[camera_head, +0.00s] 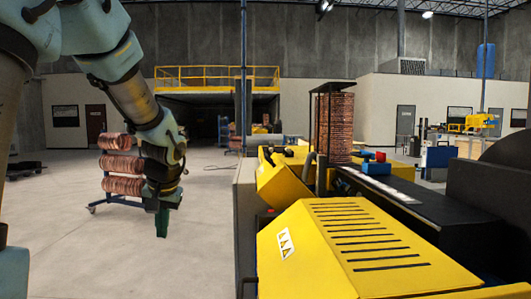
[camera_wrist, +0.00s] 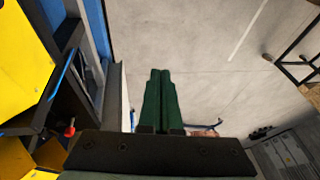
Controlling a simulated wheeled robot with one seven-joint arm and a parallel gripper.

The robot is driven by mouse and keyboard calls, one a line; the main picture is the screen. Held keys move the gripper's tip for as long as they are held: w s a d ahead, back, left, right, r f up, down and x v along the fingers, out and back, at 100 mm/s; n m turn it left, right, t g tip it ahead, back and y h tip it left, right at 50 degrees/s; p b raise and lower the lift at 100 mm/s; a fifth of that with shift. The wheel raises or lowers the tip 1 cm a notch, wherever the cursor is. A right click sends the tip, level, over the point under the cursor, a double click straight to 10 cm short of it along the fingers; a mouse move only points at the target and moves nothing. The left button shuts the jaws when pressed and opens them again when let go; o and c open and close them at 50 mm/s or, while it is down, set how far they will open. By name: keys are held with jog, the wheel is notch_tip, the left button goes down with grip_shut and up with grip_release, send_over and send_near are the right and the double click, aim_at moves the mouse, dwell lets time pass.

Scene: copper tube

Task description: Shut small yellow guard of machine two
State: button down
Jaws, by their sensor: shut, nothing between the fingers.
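The small yellow guard (camera_head: 283,188) is on the machine in the middle of the head view, behind the large slotted yellow cover (camera_head: 345,245). It stands tilted, with a dark gap and machine parts showing around it, so it looks open. My gripper (camera_head: 162,224) points down over the floor, left of the machine and apart from the guard. In the wrist view its green fingers (camera_wrist: 160,85) are pressed together and empty. A yellow panel (camera_wrist: 22,65) fills the upper left there; I cannot tell for certain which guard it is.
A red knob (camera_wrist: 70,130) sticks out at the machine's side. A cart of copper coils (camera_head: 123,165) stands behind my arm. A tall copper stack (camera_head: 335,125) and a blue box (camera_head: 376,168) are on the machine.

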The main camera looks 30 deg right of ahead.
jog(key=w+d+r+m+t, duration=0.1)
jog(key=w+d+r+t, duration=0.1)
jog(key=d+r, duration=0.45)
jog(key=w+d+r+m+t, duration=0.1)
jog(key=w+d+r, duration=0.2)
jog(key=d, duration=0.7)
jog(key=s+d+r+t+h, duration=0.2)
jog(key=d+r, duration=0.5)
jog(key=d, duration=0.3)
jog(key=s+d+r+t+h, duration=0.1)
jog(key=d+r+t, duration=0.1)
jog(key=d+r, duration=0.6)
jog(key=p, duration=0.6)
send_near(267, 156)
jog(key=w+d+r, duration=0.1)
jog(key=w+d, duration=0.1)
jog(key=w, duration=0.2)
jog(key=f, duration=0.1)
jog(key=w+f+p, duration=0.1)
jog(key=f, duration=0.1)
jog(key=shift+a, duration=0.1)
jog(key=shift+w+f, duration=0.2)
jog(key=shift+f, duration=0.3)
jog(key=shift+a, duration=0.1)
jog(key=shift+f, duration=0.1)
